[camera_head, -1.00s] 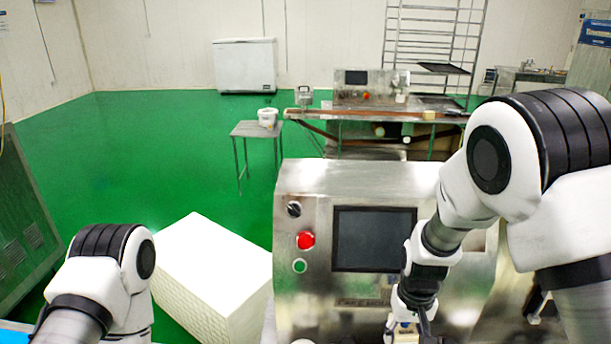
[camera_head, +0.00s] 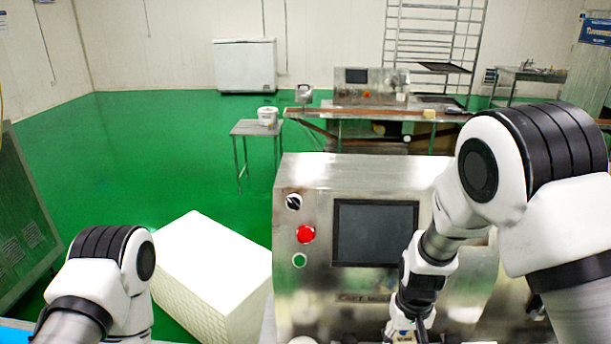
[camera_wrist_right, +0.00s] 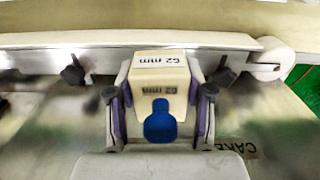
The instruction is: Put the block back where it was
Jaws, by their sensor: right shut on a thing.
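The block (camera_wrist_right: 158,80) is cream-coloured with a white label reading "62 mm" and a blue knob on its near face. It shows in the right wrist view between the two fingers of my right gripper (camera_wrist_right: 160,112), which is shut on it. The block is close to a metal ledge (camera_wrist_right: 120,42); I cannot tell whether it touches. In the head view my right gripper (camera_head: 405,332) is at the bottom edge, in front of the machine, and the block is largely hidden there. My left arm is at the lower left, but its gripper is out of view.
The steel encrusting machine (camera_head: 300,180) has a dark screen (camera_head: 375,233), a red button (camera_head: 306,234) and a green button (camera_head: 299,260). A white patterned box (camera_head: 215,275) stands left of it. Dark clamp knobs (camera_wrist_right: 72,72) sit along the ledge. Green floor is open at left.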

